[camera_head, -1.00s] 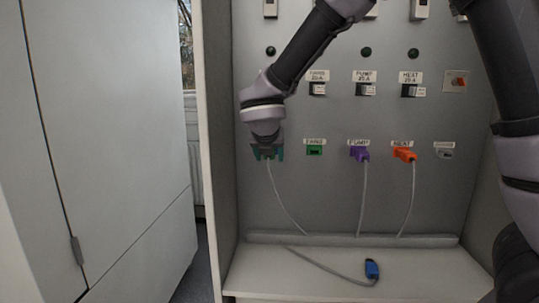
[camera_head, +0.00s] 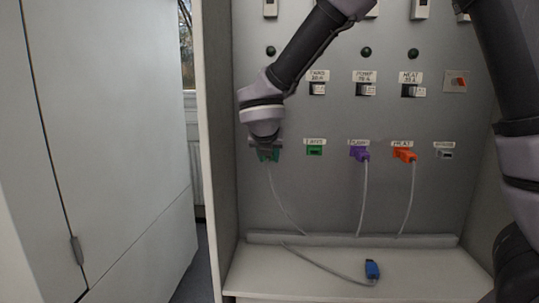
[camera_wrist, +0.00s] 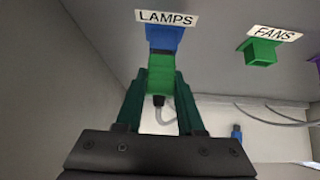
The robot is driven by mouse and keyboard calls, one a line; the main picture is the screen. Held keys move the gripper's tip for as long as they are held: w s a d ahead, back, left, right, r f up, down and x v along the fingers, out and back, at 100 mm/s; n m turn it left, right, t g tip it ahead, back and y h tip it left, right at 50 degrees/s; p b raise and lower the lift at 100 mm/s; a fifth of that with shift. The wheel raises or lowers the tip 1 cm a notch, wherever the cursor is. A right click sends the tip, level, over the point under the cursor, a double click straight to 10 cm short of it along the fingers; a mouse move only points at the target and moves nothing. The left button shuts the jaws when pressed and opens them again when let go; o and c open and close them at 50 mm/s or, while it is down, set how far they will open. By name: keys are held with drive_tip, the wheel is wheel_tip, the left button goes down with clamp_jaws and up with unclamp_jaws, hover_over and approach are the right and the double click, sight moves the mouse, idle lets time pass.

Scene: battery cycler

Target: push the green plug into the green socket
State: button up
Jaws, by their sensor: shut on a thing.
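The green plug (camera_wrist: 160,78) is between the fingers of my gripper (camera_wrist: 160,98), which is shut on it. Its front end meets the blue socket (camera_wrist: 165,38) under the LAMPS label; I cannot tell how deep it sits. A grey cable hangs from the plug. In the head view the plug (camera_head: 268,156) shows below my gripper (camera_head: 267,150), at the left of the socket row. The green socket (camera_head: 314,150), labelled FANS, is empty, just to the right; it also shows in the wrist view (camera_wrist: 260,52).
A purple plug (camera_head: 359,153) and an orange plug (camera_head: 404,154) sit in the row further right, with hanging cables. A grey socket (camera_head: 446,154) is empty. A blue plug (camera_head: 372,270) lies on the shelf (camera_head: 320,287). The cabinet's side wall (camera_head: 222,170) stands close at left.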

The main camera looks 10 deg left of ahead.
drive_tip(key=shift+s+d, duration=0.15)
drive_tip(key=shift+s, duration=2.35)
drive_tip(key=shift+d, duration=0.15)
drive_tip(key=s+d, duration=0.3)
drive_tip(key=d, duration=1)
drive_tip(key=w, duration=0.6)
drive_tip(key=shift+w+a, duration=0.15)
drive_tip(key=shift+a, duration=0.05)
drive_tip(key=shift+w+a, duration=0.1)
drive_tip(key=shift+w, duration=1.45)
idle(1.6)
